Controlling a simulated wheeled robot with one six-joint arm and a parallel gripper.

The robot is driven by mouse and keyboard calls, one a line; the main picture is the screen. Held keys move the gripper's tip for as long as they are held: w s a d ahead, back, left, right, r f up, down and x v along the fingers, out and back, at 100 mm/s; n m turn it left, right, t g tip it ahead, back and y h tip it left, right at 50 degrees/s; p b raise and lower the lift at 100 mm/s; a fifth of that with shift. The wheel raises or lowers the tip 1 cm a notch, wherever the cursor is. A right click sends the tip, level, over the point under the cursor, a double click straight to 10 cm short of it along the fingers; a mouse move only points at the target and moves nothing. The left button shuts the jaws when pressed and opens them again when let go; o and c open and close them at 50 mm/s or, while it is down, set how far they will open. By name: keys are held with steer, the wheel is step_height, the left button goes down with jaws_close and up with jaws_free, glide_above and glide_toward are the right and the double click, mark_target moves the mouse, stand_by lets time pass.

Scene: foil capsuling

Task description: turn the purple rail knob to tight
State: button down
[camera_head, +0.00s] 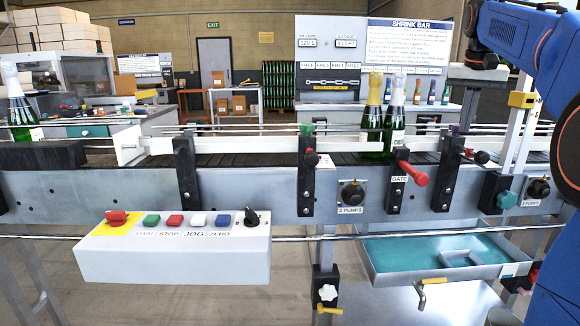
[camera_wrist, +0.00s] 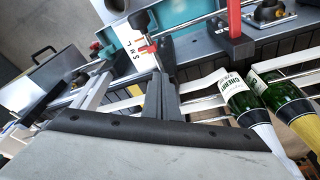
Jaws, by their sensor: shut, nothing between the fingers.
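The purple rail knob (camera_head: 453,129) sits on top of the black rail post (camera_head: 451,170), right of the red gate handle (camera_head: 415,173), in the head view. My gripper (camera_head: 461,121) points down from the upper right, with its fingertips right at the knob. I cannot tell whether they touch it. In the wrist view my gripper (camera_wrist: 162,76) shows as two dark fingers close together, shut and empty. The purple knob is not clear there, probably hidden behind the fingers. A small white label with a red pointer (camera_wrist: 147,48) shows just beyond the fingertips.
Two green bottles (camera_head: 388,138) stand on the conveyor just left of the post. A dark ball knob (camera_head: 482,157) juts out on the right. A green-topped post (camera_head: 307,165) stands further left. A control box (camera_head: 175,258) and a teal tray (camera_head: 440,258) lie in front.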

steer(key=shift+w+a, duration=0.4)
steer(key=shift+a, duration=0.4)
stand_by(0.6)
steer(key=shift+w+a, duration=0.4)
steer(key=shift+a, duration=0.05)
stand_by(0.5)
steer(key=shift+s+a, duration=0.15)
steer(key=w+v, duration=0.1)
steer(key=v, duration=0.4)
steer(key=shift+r, duration=0.55)
steer(key=shift+s, duration=0.15)
